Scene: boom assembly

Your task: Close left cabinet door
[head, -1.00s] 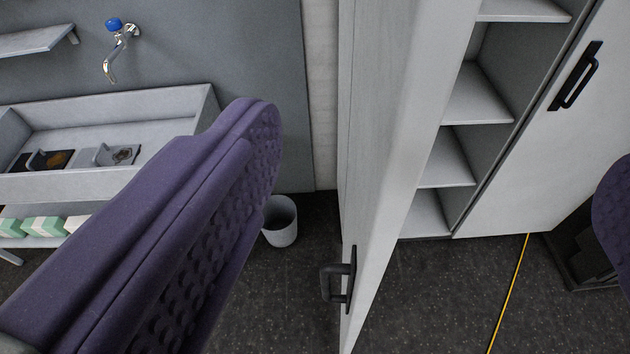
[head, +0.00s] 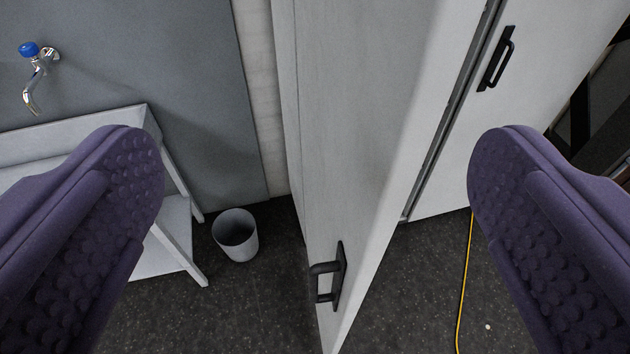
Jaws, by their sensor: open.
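The left cabinet door (head: 345,130) stands open and points toward me, near the middle of the head view. Its outer face is to the left and carries a black handle (head: 331,278) near its front edge, low in the picture. The right cabinet door (head: 455,160) is shut and has a black handle (head: 496,58). The cabinet's shelves are hidden behind the open door. My gripper (head: 316,185) is open and empty, with one purple finger on each side of the picture. The door shows between the fingers, and neither finger appears to touch it.
A white bin (head: 236,235) stands on the floor left of the door. A sink (head: 75,135) with a blue-topped tap (head: 36,75) is on the left, partly hidden by my finger. A yellow cable (head: 465,270) lies on the dark floor at right.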

